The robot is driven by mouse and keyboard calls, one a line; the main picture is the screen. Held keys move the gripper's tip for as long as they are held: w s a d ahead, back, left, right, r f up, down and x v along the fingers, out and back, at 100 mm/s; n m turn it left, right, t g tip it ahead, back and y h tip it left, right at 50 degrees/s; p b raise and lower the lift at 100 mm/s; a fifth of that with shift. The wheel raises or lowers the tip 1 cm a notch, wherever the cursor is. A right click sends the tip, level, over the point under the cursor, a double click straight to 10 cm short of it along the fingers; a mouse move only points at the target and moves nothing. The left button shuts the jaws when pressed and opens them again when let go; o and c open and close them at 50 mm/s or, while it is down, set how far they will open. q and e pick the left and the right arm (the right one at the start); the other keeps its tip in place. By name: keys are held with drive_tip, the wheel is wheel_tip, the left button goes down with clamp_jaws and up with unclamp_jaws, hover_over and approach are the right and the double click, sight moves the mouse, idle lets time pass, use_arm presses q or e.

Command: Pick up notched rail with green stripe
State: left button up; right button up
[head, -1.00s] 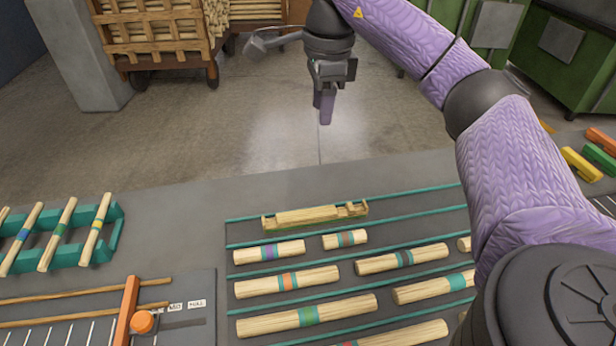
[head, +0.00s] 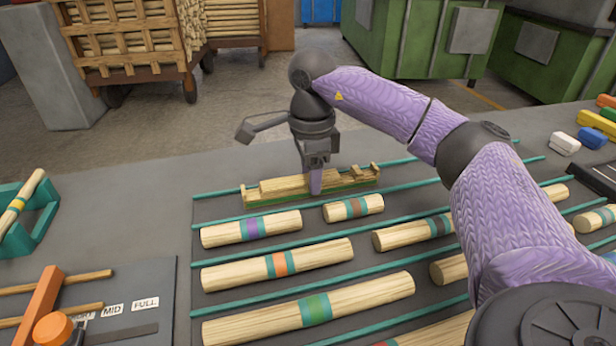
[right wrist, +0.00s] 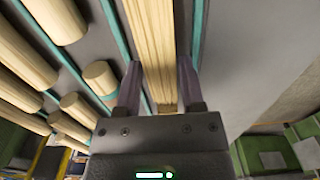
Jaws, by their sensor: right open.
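The notched rail (head: 287,186) is pale wood with a raised middle and stepped ends. A green stripe shows along its lower front edge. It lies across the back of the grey rack in the head view. My right gripper (head: 316,184) points down over the rail's middle. In the right wrist view, its two fingers (right wrist: 158,88) are apart on either side of the pale wood of the rail (right wrist: 153,45). The jaws are open, and I cannot tell whether either finger touches the wood. My left gripper is not in view.
Turned pieces with coloured bands, such as the purple-banded (head: 225,235) and green-banded ones (head: 375,295), lie in rows between teal dividers (head: 420,222). An orange stop (head: 38,305) stands at the left. Coloured blocks (head: 565,143) lie at the right. Bare tabletop is behind the rail.

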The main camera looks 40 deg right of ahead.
drive_tip(key=shift+f, duration=0.95)
drive_tip(key=shift+r, duration=0.25)
clamp_jaws()
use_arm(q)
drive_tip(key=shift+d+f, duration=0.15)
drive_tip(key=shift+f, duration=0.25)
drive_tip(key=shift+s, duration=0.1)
